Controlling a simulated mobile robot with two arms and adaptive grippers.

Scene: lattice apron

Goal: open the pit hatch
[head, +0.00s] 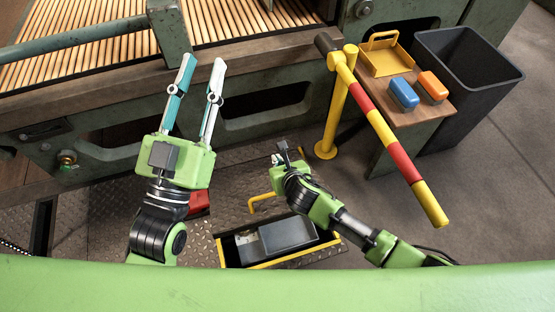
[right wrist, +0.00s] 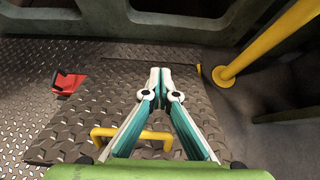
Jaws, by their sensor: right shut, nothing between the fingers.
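The pit hatch (head: 235,180) is a diamond-patterned metal plate in the floor. It also shows in the right wrist view (right wrist: 85,125). Its yellow bar handle (head: 262,199) is beside my right gripper, and in the right wrist view the handle (right wrist: 103,132) lies partly behind the fingers. Below the plate in the head view, a yellow-edged pit opening (head: 318,252) is uncovered, with a grey box (head: 283,236) inside. My right gripper (right wrist: 160,72) is shut and empty over the plate; it also shows in the head view (head: 281,148). My left gripper (head: 204,62) is open and empty by the machine.
A yellow post (head: 335,112) carries a red-and-yellow barrier arm (head: 385,132) slanting across the right. A small wooden table (head: 427,115) holds blue and orange blocks and a yellow tray. A dark bin (head: 470,85) stands beside it. A red object (right wrist: 67,83) lies left of the hatch.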

